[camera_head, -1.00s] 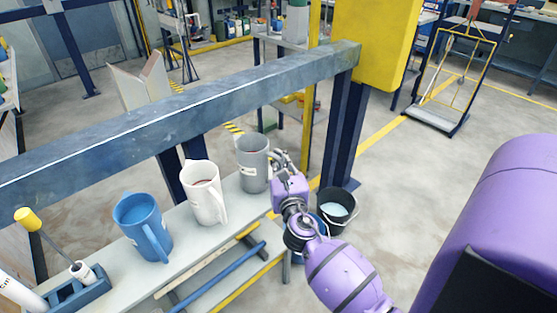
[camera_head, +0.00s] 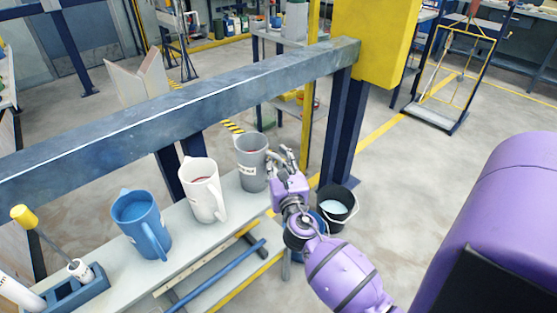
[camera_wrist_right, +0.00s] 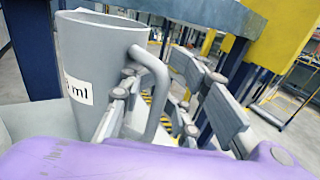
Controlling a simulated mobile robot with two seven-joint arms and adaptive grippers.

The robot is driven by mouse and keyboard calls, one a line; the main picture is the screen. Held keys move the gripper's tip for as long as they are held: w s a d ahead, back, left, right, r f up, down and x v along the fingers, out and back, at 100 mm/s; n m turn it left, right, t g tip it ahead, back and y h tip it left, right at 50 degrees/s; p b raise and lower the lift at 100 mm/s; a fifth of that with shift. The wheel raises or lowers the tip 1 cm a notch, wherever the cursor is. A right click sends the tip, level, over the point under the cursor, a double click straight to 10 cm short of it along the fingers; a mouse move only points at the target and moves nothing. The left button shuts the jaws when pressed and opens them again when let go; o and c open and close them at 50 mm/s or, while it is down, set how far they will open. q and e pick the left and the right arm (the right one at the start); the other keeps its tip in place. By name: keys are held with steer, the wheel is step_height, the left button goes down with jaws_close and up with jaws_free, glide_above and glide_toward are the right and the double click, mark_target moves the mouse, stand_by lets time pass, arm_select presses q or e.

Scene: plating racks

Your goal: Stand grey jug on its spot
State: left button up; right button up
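The grey jug (camera_head: 250,168) stands upright on the pale bench shelf, at the right end of a row of jugs. In the right wrist view the grey jug (camera_wrist_right: 92,65) fills the left side, with a printed label ending in "ml" and its handle (camera_wrist_right: 157,85) towards me. My right gripper (camera_head: 282,158) is beside the jug on its handle side. In the right wrist view the right gripper (camera_wrist_right: 165,105) has its fingers spread, with the handle between them and a gap on the right. The jug's marked spot cannot be made out. My left gripper is not in view.
The white jug (camera_head: 203,190) and blue jug (camera_head: 142,226) stand left of the grey one on the shelf (camera_head: 185,246). A heavy steel beam (camera_head: 180,112) runs behind and above. A black bucket (camera_head: 338,208) stands on the floor to the right. A blue holder (camera_head: 78,290) is at lower left.

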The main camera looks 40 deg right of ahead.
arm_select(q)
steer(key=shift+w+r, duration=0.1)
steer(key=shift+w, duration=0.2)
arm_select(e)
steer(key=shift+v, duration=4)
steer(key=shift+f+m, duration=0.1)
steer(key=shift+m, duration=0.7)
steer(key=s+a+f+m+g+y+p, duration=0.5)
steer(key=s+a+f+m, duration=0.5)
steer(key=m, duration=0.8)
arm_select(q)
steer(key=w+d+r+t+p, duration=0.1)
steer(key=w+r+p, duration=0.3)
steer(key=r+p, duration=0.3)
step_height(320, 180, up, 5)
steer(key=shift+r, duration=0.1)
arm_select(e)
steer(key=s+a+f+m+g+y, duration=0.1)
steer(key=s+a+m, duration=0.1)
steer(key=s, duration=0.5)
steer(key=s+a+f+m+y, duration=0.1)
steer(key=s+a+m, duration=0.1)
steer(key=s+m, duration=0.3)
steer(key=s+a+f+m+g+y, duration=0.1)
steer(key=s+a+m, duration=0.2)
steer(key=s, duration=0.6)
steer(key=shift+s+m+g+y, duration=0.3)
steer(key=shift+m, duration=0.1)
